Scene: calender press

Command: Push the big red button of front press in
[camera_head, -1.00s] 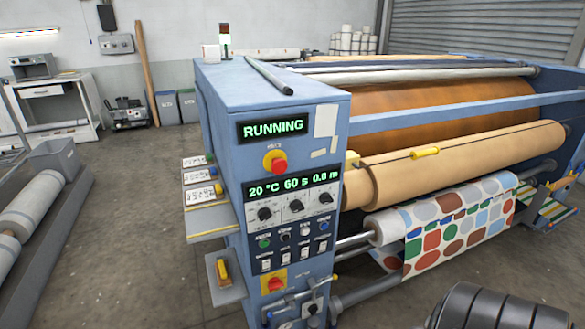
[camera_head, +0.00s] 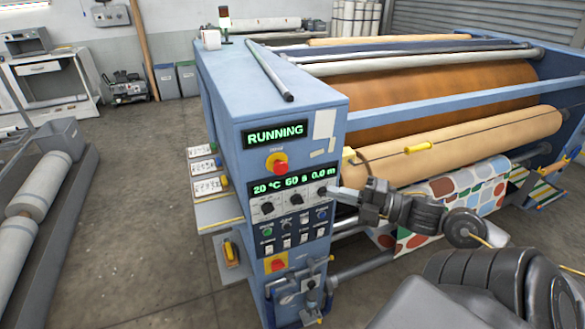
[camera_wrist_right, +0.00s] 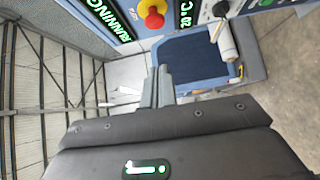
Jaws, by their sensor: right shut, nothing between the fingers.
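The blue front press (camera_head: 225,90) has an upper red button (camera_head: 277,164) on a yellow plate, between its RUNNING display (camera_head: 275,135) and its lower readout. The upper button also shows at the top of the right wrist view (camera_wrist_right: 153,16). A second red button (camera_head: 277,265) on yellow sits low on the same panel. My right gripper (camera_head: 338,196) is shut and empty, right of the panel's knobs and lower than the upper button, apart from that button. Its closed fingers show in the wrist view (camera_wrist_right: 158,84). My left gripper is not in view.
Knobs and switches (camera_head: 294,225) fill the panel between the two red buttons. A valve and pipes (camera_head: 310,290) jut out at the lower front. The tan roll (camera_head: 470,140) and patterned fabric (camera_head: 490,180) lie behind my right arm.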

